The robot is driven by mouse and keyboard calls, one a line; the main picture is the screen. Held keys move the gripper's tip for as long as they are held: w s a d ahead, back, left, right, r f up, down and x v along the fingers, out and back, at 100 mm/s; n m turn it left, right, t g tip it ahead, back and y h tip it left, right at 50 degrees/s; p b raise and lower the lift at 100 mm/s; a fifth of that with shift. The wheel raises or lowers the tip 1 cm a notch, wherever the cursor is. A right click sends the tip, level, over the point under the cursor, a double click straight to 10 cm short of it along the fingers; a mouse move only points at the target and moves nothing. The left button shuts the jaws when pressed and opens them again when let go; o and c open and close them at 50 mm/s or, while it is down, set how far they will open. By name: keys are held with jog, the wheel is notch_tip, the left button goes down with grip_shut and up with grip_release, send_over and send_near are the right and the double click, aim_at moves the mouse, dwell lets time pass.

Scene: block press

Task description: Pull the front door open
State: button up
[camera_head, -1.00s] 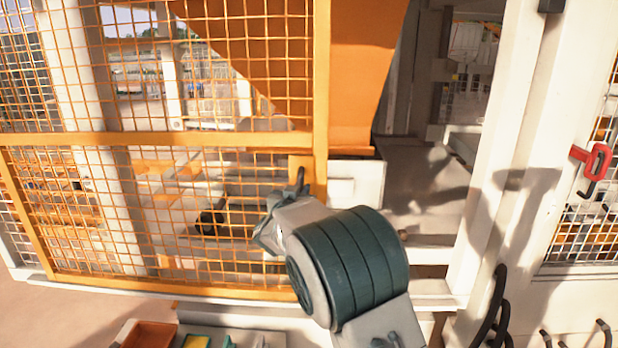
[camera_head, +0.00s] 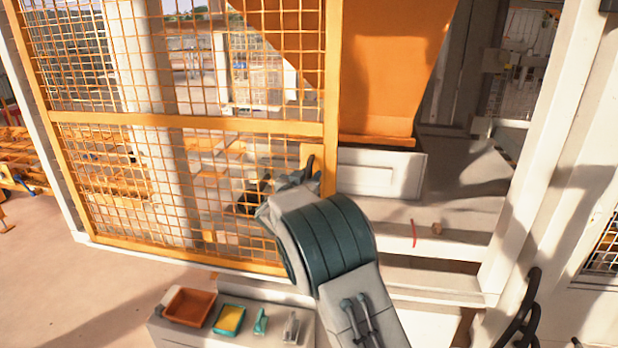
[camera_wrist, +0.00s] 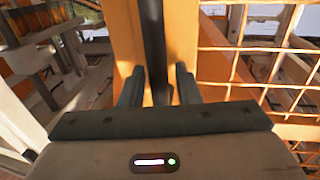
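The front door (camera_head: 205,121) is an orange frame with wire mesh. In the head view it stands ajar, with an open gap to the right of its edge post (camera_head: 332,90). Its dark upright handle (camera_wrist: 153,45) is on an orange plate in the wrist view. My gripper (camera_wrist: 158,82) has one dark finger on each side of the handle and appears closed on it; the exact contact is hard to see. In the head view my gripper (camera_head: 299,178) is at the door's right edge, and my wrist hides part of the lower mesh.
An orange chute (camera_head: 385,75) and a pale ledge (camera_head: 440,235) show through the opening. A low bench (camera_head: 170,335) below the door bears an orange tray (camera_head: 190,307) and a teal tray with yellow contents (camera_head: 229,319). Bare floor lies at the lower left.

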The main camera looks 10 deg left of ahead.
jog(key=shift+s+a+f, duration=0.1)
jog(key=b+v, duration=0.3)
jog(key=v, duration=1)
jog(key=shift+s+b, duration=0.25)
jog(key=shift+b, duration=0.05)
